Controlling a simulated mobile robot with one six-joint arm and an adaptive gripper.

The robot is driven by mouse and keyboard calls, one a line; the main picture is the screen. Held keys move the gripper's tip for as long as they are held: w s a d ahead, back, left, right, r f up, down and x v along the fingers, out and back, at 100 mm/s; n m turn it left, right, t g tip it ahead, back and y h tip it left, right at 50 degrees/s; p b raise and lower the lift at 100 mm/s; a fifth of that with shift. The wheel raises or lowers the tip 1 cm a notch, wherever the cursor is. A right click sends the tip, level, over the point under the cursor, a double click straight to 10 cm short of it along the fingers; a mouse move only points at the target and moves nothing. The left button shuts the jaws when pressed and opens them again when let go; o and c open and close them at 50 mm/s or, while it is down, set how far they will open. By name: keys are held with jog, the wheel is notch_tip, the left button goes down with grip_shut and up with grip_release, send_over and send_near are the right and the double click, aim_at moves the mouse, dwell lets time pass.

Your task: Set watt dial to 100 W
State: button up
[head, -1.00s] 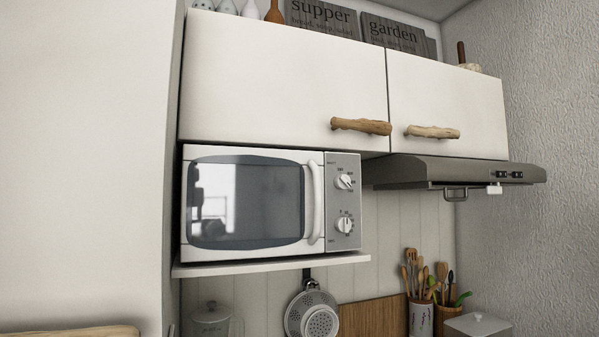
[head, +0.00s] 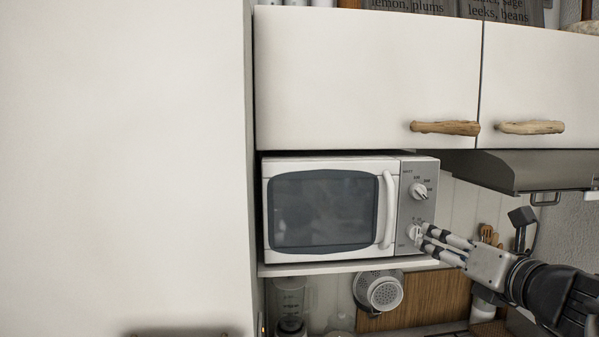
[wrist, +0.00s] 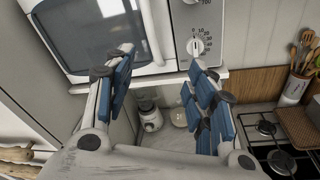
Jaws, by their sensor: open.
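The white microwave (head: 408,165) sits on a shelf under the wall cabinets. Its panel has two round white dials. The upper dial (head: 418,191), with what looks like the watt scale, is uncovered in the head view; its setting is too small to read. The lower dial (head: 414,231) has a number scale and shows in the wrist view (wrist: 195,47), where only the bottom of the upper scale, with "700", is in frame. My gripper (head: 425,238) is open and empty, its fingertips in front of the lower panel. In the wrist view its fingers (wrist: 160,60) are spread, with the lower dial beyond the right fingertip.
The microwave's door handle (head: 387,210) stands just left of the dials. The shelf edge (head: 330,268) runs below. A range hood (head: 500,172) is at right. Below are a hanging colander (head: 380,290), a blender (wrist: 150,117), a utensil pot (wrist: 293,88) and a hob (wrist: 270,135).

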jog(key=s+d+r+m+t+h+p, duration=0.1)
jog(key=d+r+m+h, duration=0.1)
jog(key=d+r+m, duration=0.25)
jog(key=p, duration=0.2)
send_near(421, 195)
jog(key=shift+m, duration=0.45)
jog(key=w, duration=0.8)
jog(key=shift+w+a, duration=0.1)
jog(key=shift+w, duration=0.15)
jog(key=shift+c, duration=0.5)
jog(key=shift+f, duration=0.1)
jog(key=c, duration=1)
